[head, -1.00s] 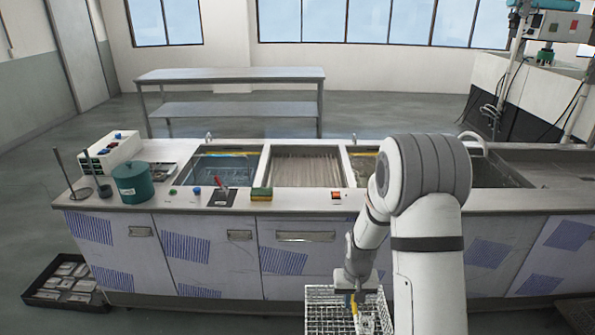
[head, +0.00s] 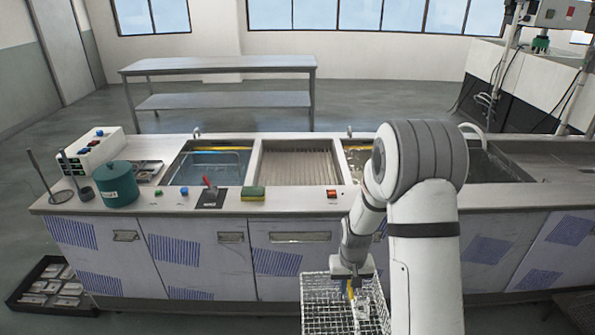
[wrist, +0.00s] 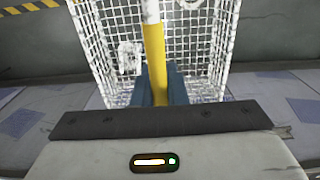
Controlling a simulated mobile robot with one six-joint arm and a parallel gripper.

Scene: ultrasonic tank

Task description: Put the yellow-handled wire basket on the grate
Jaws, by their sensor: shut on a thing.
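The white wire basket (head: 322,303) hangs low in front of the bench cabinets in the head view. My gripper (wrist: 158,88) is shut on its yellow handle (wrist: 155,55), as the wrist view shows. The basket's mesh (wrist: 112,40) fills the upper middle of that view, with pale items (wrist: 130,57) seen in or behind the mesh. The grate (head: 297,165) is the slatted panel in the bench top, between two open tanks. It lies above and beyond the basket and looks bare. My arm hides part of the tank right of it.
A blue-water tank (head: 208,165) lies left of the grate. A sponge (head: 253,193), a red-handled switch (head: 209,187) and a green pot (head: 117,183) stand along the bench. A black tray (head: 55,285) is on the floor at left.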

